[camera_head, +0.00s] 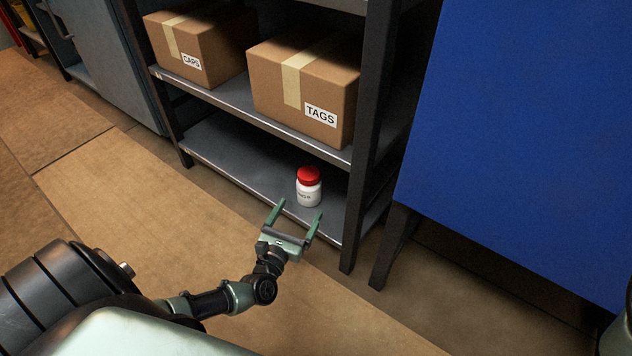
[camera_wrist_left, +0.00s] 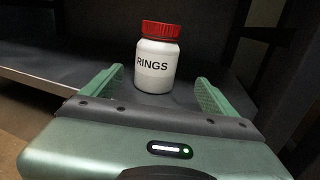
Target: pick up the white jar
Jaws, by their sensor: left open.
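The white jar (camera_head: 309,192) has a red lid and stands upright on the bottom shelf of the dark metal rack. In the left wrist view the jar (camera_wrist_left: 157,66) shows a label reading "RINGS". My left gripper (camera_head: 296,211) is open and empty, its two green fingers pointing at the jar from the front edge of the shelf. In the left wrist view the jar stands ahead of the gripper (camera_wrist_left: 152,88), roughly between the lines of the two fingers. Whether the fingertips reach beside the jar is hard to tell. My right gripper is not in view.
The bottom shelf (camera_head: 235,160) is otherwise bare. Above it, a shelf board holds a box labelled "TAGS" (camera_head: 275,95) and one labelled "CAPS" (camera_head: 215,40). A dark rack post (camera_head: 362,190) stands right of the jar, then a large blue panel (camera_head: 530,130).

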